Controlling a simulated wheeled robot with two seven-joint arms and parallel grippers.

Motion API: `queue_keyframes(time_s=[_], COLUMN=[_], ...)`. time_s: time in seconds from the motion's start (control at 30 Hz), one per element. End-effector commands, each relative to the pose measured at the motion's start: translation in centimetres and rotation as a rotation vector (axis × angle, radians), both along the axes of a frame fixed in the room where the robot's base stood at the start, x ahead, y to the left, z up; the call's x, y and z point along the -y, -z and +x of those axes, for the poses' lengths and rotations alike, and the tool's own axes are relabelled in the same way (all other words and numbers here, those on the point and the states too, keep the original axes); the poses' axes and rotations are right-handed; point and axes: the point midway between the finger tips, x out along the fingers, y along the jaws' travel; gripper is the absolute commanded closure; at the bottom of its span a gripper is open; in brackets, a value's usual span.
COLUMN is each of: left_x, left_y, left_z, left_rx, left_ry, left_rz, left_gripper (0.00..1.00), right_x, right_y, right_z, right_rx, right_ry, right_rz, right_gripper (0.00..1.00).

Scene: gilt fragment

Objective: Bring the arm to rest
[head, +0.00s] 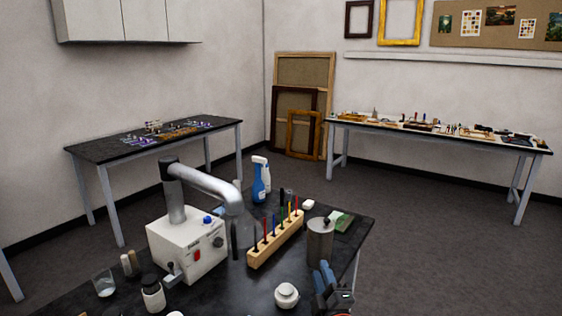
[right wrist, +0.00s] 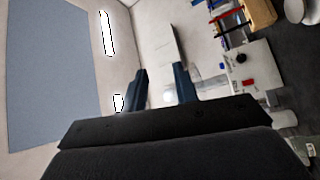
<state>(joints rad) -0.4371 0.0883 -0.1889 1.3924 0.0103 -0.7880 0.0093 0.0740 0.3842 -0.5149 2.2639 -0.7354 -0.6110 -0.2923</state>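My right gripper (head: 328,287) is at the front right edge of the near black table (head: 215,296) in the head view, beside a metal canister. In the right wrist view its two dark blue fingers (right wrist: 161,86) stand apart with nothing held between them. Wall and ceiling show behind the fingers. My left gripper is in neither view.
The near table holds a white box with a grey jointed tube (head: 187,243), a wooden rack of coloured tools (head: 276,240), the metal canister (head: 320,242), a white jar (head: 286,295), a glass (head: 104,284) and a blue spray bottle (head: 260,182). Open floor (head: 420,240) lies to the right.

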Motion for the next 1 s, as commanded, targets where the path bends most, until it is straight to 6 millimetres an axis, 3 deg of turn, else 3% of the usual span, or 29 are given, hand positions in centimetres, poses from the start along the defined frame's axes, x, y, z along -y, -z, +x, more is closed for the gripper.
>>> queue_keyframes(time_s=[0.27, 0.47, 0.6, 0.8, 1.0], left_x=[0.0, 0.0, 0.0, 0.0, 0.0], left_y=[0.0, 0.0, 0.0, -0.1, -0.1], left_z=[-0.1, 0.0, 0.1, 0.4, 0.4], left_rx=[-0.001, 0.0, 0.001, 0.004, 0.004], left_ry=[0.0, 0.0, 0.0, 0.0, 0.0], left_rz=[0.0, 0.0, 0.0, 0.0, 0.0], left_gripper=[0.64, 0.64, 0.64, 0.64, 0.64], right_x=[5.6, 8.5, 9.9, 10.9, 11.3], right_y=[9.9, 17.0, 21.4, 25.1, 26.9], right_z=[-4.8, -10.7, -16.0, -22.2, -26.5], right_rx=[-0.415, -0.714, -0.92, -1.134, -1.266], right_ry=[0.186, 0.33, 0.434, 0.546, 0.617], right_rz=[0.328, 0.532, 0.658, 0.776, 0.84], right_gripper=[0.71, 0.71, 0.71, 0.71, 0.71])
